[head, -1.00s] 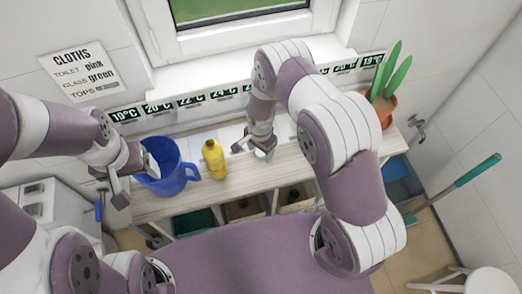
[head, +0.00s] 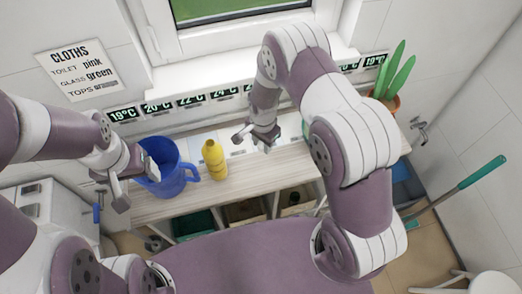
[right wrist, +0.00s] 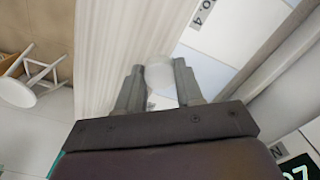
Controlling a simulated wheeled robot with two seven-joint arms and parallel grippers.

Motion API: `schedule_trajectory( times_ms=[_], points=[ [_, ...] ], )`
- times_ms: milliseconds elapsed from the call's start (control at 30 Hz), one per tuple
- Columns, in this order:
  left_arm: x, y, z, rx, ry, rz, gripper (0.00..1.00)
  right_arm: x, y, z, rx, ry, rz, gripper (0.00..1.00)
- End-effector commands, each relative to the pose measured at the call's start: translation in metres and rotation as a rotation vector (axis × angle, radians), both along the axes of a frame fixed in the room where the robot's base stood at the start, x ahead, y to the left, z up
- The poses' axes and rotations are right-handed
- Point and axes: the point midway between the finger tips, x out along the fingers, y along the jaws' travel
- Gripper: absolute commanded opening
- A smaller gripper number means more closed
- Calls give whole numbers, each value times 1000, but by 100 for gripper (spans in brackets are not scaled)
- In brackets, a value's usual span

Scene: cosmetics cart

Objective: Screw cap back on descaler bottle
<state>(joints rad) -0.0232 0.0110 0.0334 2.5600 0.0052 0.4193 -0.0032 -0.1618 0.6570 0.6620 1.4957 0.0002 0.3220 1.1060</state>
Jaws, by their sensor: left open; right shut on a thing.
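A yellow bottle (head: 214,160) stands upright on the wooden counter, between my two grippers. Its top is too small to tell whether it has a cap. My right gripper (head: 257,141) is over the counter to the right of the bottle, apart from it. In the right wrist view its fingers (right wrist: 160,85) are shut on a small round whitish thing (right wrist: 159,75), which looks like the cap. My left gripper (head: 134,182) is open and empty, beside the blue jug at the counter's left end.
The blue jug (head: 168,172) stands left of the bottle, its handle towards it. A potted plant (head: 392,82) stands at the right end of the counter (head: 236,181). A green thing (head: 305,128) is mostly hidden by my right arm. Open bins (head: 243,211) sit below.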

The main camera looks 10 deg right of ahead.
Motion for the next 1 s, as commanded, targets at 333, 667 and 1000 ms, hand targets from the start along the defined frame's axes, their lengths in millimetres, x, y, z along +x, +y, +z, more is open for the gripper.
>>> schedule_trajectory(
  times_ms=[333, 667, 1000],
  points=[
    [0, 0, -29, 0, 0, 0, 78, -14, -79, 41, -1, 2, -9, 8],
    [0, 0, -36, 0, 0, 0, 78, -20, -109, 63, -2, 4, -4, 8],
    [0, 0, -36, 0, 0, 0, 75, -20, -110, 63, -1, 4, -3, 8]
  ],
)
